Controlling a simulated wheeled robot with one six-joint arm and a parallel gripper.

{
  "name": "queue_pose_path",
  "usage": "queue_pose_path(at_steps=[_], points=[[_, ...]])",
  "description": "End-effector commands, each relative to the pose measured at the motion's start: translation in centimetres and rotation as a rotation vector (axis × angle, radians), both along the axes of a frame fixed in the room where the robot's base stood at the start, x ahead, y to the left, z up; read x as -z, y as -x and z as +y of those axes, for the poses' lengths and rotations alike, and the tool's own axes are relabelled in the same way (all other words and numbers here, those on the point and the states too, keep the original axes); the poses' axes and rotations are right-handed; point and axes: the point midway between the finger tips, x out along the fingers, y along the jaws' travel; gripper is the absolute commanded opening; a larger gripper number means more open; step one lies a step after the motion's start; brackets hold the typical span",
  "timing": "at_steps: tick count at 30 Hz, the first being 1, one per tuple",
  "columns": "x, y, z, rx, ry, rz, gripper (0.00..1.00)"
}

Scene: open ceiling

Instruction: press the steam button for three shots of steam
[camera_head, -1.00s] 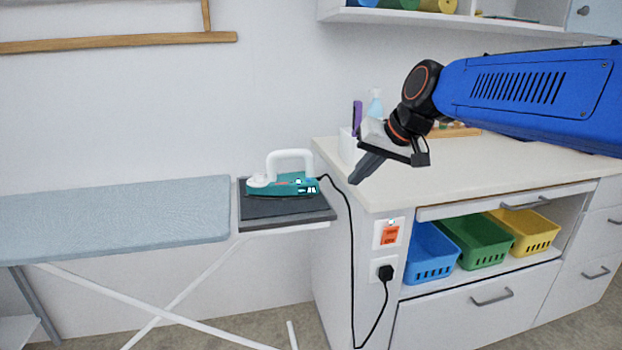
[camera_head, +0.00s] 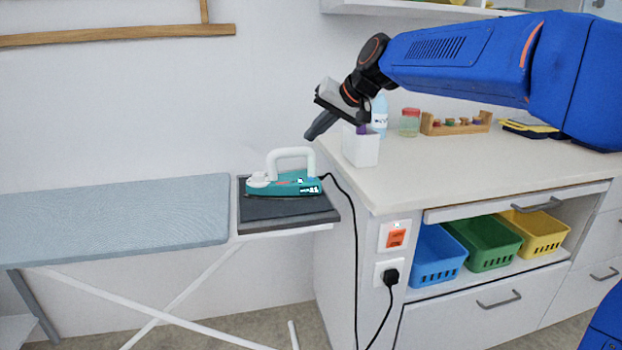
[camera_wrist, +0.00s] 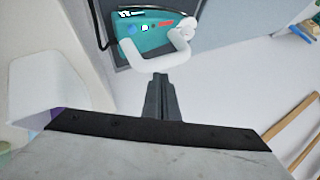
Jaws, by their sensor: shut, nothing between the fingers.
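A teal iron (camera_head: 283,184) with a white loop handle stands on the dark rest pad (camera_head: 290,208) at the right end of the ironing board. My gripper (camera_head: 310,136) is shut and empty, above and a little right of the iron, apart from it. In the wrist view the shut fingers (camera_wrist: 161,80) point toward the iron, with the white handle (camera_wrist: 160,55) just beyond their tips. The teal body (camera_wrist: 150,38) there carries a small blue-and-white round spot, a red mark and a small display. I cannot tell for sure which mark is the steam button.
The iron's black cord (camera_head: 355,230) runs down to a wall socket (camera_head: 390,275). An orange switch (camera_head: 396,238) sits above it. The board's blue surface (camera_head: 110,215) is clear.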

Motion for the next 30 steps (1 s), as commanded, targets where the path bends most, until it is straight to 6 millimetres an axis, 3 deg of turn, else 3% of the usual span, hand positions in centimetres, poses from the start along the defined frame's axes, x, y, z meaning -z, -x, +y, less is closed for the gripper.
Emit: queue_pose_path(at_steps=[8, 24, 30], points=[[0.9, 0.0, 0.0, -0.001, 0.0, 0.001, 0.0], [7.0, 0.0, 0.0, 0.0, 0.001, 0.002, 0.0], [8.4, 0.0, 0.0, 0.001, 0.001, 0.001, 0.0]])
